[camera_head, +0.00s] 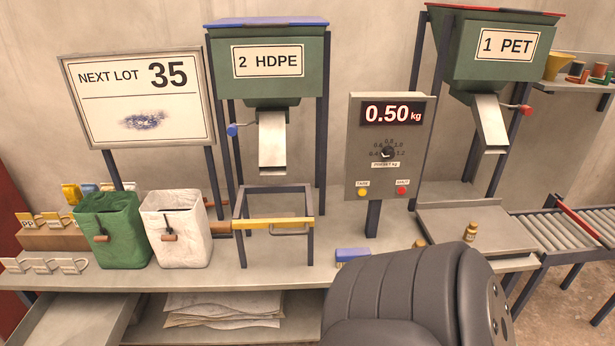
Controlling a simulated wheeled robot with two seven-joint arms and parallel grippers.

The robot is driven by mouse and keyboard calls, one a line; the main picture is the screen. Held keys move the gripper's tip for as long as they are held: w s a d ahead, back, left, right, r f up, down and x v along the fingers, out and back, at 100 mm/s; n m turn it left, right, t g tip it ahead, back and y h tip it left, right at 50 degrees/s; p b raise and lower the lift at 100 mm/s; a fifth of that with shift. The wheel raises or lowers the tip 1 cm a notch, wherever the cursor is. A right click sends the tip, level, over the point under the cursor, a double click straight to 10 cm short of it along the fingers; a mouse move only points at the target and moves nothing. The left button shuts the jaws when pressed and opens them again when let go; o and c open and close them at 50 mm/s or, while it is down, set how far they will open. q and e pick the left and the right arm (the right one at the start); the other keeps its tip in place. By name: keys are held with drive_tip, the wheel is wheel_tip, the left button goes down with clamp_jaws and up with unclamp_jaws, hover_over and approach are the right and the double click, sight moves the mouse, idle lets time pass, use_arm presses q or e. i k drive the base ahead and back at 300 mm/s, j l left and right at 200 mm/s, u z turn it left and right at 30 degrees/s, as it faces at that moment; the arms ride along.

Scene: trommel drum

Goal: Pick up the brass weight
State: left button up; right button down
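The brass weight (470,231) is a small golden cylinder with a narrower top and a pale label. It stands upright on the grey flat plate (440,216) at the right of the bench, just beyond a dark ribbed part of my own arm. The panel (366,150) left of it reads 0.50 kg. Neither my left nor my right gripper shows in this view.
A green bag (110,231) and a white bag (177,238) stand on the bench at left. A frame with a yellow bar (272,223) stands under the HDPE hopper (270,62). A blue brush (352,254) lies mid-bench. A roller conveyor (562,230) is at right.

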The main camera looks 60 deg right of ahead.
sight(471, 231)
drive_tip(key=z, duration=3.1)
